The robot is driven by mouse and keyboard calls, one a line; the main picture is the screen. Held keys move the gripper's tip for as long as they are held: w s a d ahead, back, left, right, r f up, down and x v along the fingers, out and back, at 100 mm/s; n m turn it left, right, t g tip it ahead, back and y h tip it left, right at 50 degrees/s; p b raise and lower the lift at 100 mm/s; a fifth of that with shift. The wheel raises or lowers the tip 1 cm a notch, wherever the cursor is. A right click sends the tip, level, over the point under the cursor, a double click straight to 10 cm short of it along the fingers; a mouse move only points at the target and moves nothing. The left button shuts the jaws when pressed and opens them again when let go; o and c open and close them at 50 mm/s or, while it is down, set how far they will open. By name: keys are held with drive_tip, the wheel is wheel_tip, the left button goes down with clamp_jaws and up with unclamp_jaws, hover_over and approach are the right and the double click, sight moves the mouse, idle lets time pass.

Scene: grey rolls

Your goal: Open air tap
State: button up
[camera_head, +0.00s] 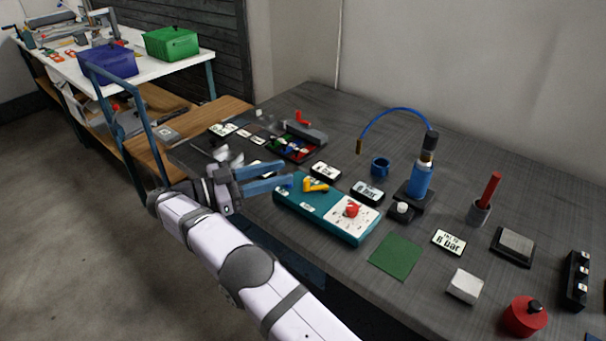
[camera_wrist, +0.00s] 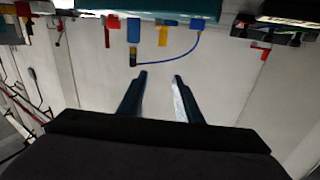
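A teal box (camera_head: 310,214) lies on the grey bench with a yellow lever (camera_head: 315,185) on its top left part and a red knob (camera_head: 352,208) on a white dial plate. I take the yellow lever to be the tap, though no label on it is readable. My gripper (camera_head: 286,173) is open and empty, its two blue fingers apart, just left of the lever and not visibly touching it. In the wrist view, the fingers (camera_wrist: 160,77) are also apart with nothing between them. The teal box (camera_wrist: 165,8) and the yellow lever (camera_wrist: 163,37) show above them.
A blue bottle (camera_head: 419,180) with a curved blue hose (camera_head: 395,110) stands behind the box, near a blue cup (camera_head: 379,167). A tray of coloured parts (camera_head: 290,150) lies at the back left. A green mat (camera_head: 396,256) lies right of the box. The bench's front edge is close.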

wheel_tip(320, 180, up, 5)
drive_tip(key=s+n+p, duration=0.1)
drive_tip(key=p, duration=0.2)
drive_tip(key=n+t+y+p, duration=0.2)
drive_tip(key=n+t, duration=0.3)
drive_tip(key=t, duration=0.1)
approach(307, 180)
drive_tip(key=d, duration=0.1)
drive_tip(key=w+d+r, duration=0.1)
drive_tip(key=shift+d+r, duration=0.1)
drive_tip(key=shift+d, duration=0.25)
drive_tip(key=shift+w+a+f+m+y, duration=0.3)
drive_tip(key=shift+f+m+y, duration=0.1)
drive_tip(key=shift+f+y, duration=0.1)
drive_tip(key=shift+m, duration=0.3)
drive_tip(key=shift+p+x, duration=0.9)
drive_tip(key=shift+x, duration=2.8)
drive_tip(key=shift+f, duration=0.1)
clamp_jaws()
